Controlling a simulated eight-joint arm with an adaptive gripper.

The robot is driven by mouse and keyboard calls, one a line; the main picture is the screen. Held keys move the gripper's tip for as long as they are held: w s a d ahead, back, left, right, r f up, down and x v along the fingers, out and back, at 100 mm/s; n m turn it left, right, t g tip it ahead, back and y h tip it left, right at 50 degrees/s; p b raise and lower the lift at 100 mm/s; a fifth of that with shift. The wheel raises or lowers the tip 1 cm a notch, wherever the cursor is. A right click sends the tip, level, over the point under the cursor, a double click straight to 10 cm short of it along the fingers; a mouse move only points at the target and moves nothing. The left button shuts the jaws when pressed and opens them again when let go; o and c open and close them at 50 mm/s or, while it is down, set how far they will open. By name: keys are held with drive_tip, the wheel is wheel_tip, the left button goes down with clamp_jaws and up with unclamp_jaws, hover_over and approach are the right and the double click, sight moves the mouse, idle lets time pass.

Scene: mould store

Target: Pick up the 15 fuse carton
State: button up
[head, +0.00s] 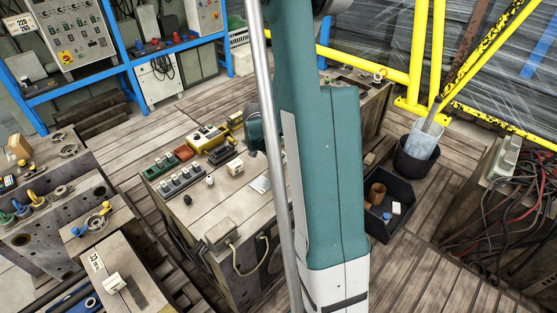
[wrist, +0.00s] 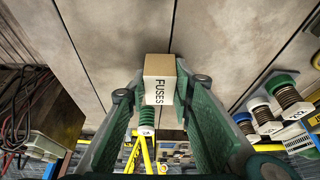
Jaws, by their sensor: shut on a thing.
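A small tan carton (wrist: 160,68) with a white face lettered "FUSES" sits between the two green fingers of my gripper (wrist: 161,88) in the wrist view. The fingers are shut on its sides. No number can be read on it. In the head view my teal arm stands in front of the workbench and hides the fingertips and the held carton.
The wooden bench (head: 215,198) bears a small white box (head: 235,168), a yellow device (head: 205,138) and a grey box with a cable (head: 221,235). A dark crate (head: 382,226) stands on the floor at right. Steel blocks (head: 45,225) stand at left.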

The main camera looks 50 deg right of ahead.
drive_tip(key=shift+r, duration=0.2)
drive_tip(key=shift+r+p, duration=1.3)
drive_tip(key=shift+r, duration=3.55)
